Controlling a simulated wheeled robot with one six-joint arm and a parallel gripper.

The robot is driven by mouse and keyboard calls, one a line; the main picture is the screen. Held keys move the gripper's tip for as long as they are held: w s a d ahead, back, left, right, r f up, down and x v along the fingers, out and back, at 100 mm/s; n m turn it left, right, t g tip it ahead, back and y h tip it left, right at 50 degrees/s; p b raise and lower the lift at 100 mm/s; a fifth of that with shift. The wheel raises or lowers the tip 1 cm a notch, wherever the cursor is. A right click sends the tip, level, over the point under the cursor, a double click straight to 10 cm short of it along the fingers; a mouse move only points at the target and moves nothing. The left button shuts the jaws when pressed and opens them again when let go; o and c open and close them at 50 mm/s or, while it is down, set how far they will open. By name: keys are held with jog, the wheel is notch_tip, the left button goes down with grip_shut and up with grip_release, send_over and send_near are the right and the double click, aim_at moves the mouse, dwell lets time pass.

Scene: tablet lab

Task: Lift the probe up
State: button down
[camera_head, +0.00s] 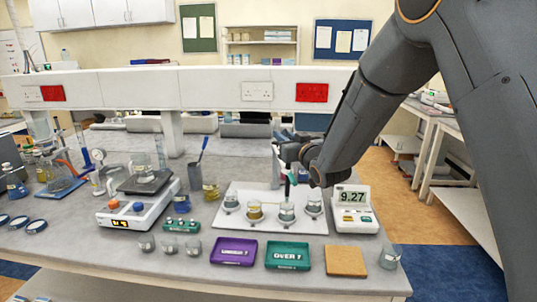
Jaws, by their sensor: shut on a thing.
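My gripper (291,165) is in the middle right, above the white tray (268,226), shut on the probe (287,187). The probe is a thin dark rod, held roughly upright. Its lower part is over or in a beaker of clear liquid (287,214); I cannot tell whether the tip is still inside. The gripper and the arm hide the probe's upper part. The meter (353,208) right of the tray reads 9.27.
Other small beakers stand on the white tray, one with yellow liquid (255,211). In front lie a purple tray (233,251), a green tray (288,256) and a cork mat (346,261). A hotplate (138,207) is left. A shelf beam (200,88) crosses behind.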

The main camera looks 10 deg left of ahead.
jog(key=shift+r, duration=1.15)
jog(key=shift+w, duration=0.1)
jog(key=c, duration=1.7)
grip_release()
jog(key=shift+d, duration=0.1)
jog(key=shift+o, duration=0.2)
jog(key=b+v, duration=0.2)
jog(key=v, duration=0.6)
jog(key=shift+b, duration=0.4)
jog(key=shift+f, duration=0.1)
